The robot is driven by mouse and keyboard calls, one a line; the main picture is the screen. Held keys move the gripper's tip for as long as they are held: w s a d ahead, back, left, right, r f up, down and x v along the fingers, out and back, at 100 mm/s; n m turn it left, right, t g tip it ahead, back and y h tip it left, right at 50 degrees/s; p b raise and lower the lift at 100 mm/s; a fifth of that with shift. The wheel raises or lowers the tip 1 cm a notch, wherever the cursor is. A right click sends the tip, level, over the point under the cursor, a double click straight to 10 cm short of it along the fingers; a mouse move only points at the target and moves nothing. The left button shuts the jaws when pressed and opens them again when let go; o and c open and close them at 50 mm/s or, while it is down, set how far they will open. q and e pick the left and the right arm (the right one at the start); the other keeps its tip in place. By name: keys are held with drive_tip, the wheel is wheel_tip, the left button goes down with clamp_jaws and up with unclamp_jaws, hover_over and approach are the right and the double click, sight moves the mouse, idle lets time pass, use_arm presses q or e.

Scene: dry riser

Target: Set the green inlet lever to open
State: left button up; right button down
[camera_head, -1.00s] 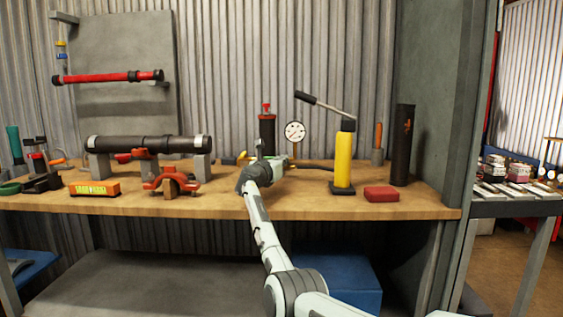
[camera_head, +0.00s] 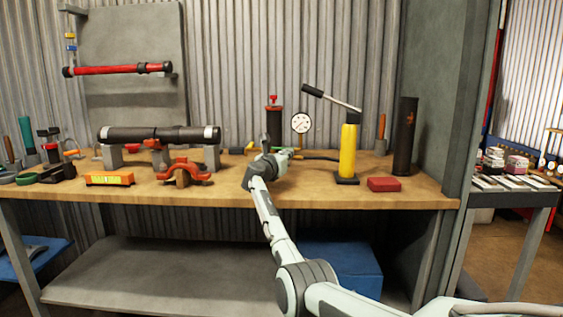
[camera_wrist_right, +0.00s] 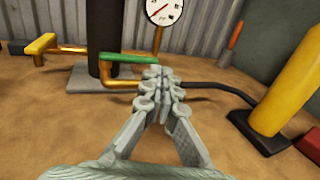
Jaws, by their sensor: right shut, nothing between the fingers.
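The green inlet lever (camera_wrist_right: 130,58) shows in the right wrist view as a flat bar lying left to right above a brass pipe, in front of a black cylinder (camera_wrist_right: 105,40). My right gripper (camera_wrist_right: 160,82) is shut and empty. Its fingertips are close to the lever's right end; I cannot tell whether they touch. In the head view my right gripper (camera_head: 271,155) is over the bench near the base of the black cylinder (camera_head: 274,122) and hides part of the fittings there. My left gripper is not in view.
A gauge (camera_head: 301,123) stands behind the fittings. A yellow hand pump (camera_head: 348,152), a red block (camera_head: 383,184) and a tall black cylinder (camera_head: 404,137) stand to the right. A yellow lever (camera_wrist_right: 40,44) is at left in the wrist view. Clear bench (camera_head: 225,190) lies left of my arm.

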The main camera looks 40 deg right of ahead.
drive_tip(key=s+a, duration=0.3)
drive_tip(key=a, duration=0.1)
drive_tip(key=s+a, duration=0.3)
drive_tip(key=s, duration=0.1)
drive_tip(key=shift+s+a+f, duration=0.1)
drive_tip(key=shift+a, duration=0.25)
